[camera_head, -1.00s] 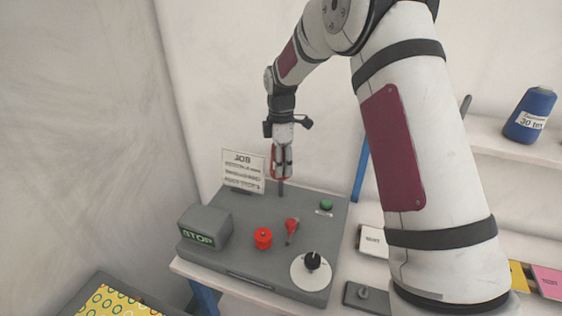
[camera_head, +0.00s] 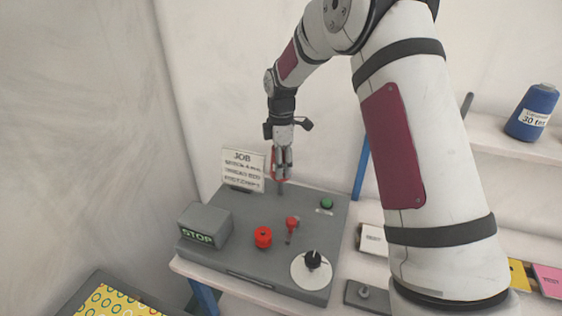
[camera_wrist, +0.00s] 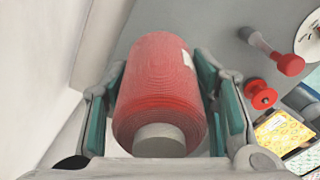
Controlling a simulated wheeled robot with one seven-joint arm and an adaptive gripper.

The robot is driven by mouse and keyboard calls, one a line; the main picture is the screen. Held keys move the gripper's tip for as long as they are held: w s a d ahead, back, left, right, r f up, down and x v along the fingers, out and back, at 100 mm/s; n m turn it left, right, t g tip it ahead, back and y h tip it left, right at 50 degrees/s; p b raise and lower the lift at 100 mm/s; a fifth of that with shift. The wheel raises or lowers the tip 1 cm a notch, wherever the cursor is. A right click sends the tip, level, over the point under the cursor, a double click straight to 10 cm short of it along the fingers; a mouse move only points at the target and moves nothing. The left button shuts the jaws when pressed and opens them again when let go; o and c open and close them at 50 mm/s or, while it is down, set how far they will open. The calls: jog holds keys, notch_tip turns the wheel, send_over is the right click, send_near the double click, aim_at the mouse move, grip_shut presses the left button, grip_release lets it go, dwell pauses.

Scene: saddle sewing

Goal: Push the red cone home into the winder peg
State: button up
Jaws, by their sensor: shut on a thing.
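The red cone (camera_wrist: 157,85) is a ribbed red spool with a pale round core end facing the wrist camera. My gripper (camera_head: 282,178) is shut on it, with a teal-padded finger on each side in the wrist view. In the head view the cone (camera_head: 273,164) shows only as red edges around the fingers. The grey winder peg (camera_head: 281,188) stands upright on the grey machine top, just below the gripper. The fingers hide how the cone's lower end meets the peg, so I cannot tell if the peg is inside it.
The grey machine (camera_head: 225,258) carries a STOP box (camera_head: 203,228), red knob (camera_head: 263,237), red-tipped lever (camera_head: 291,223), green button (camera_head: 326,202) and white dial (camera_head: 311,271). A JOB sign (camera_head: 243,170) stands close behind the peg. A blue cone (camera_head: 531,112) sits on the right shelf.

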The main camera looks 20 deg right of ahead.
aim_at(281, 194)
jog(key=shift+f+b, duration=0.8)
jog(key=shift+f, duration=2.85)
jog(key=o, duration=1.4)
jog(key=shift+c, duration=0.2)
notch_tip(281, 194, up, 12)
jog(key=shift+r, duration=0.1)
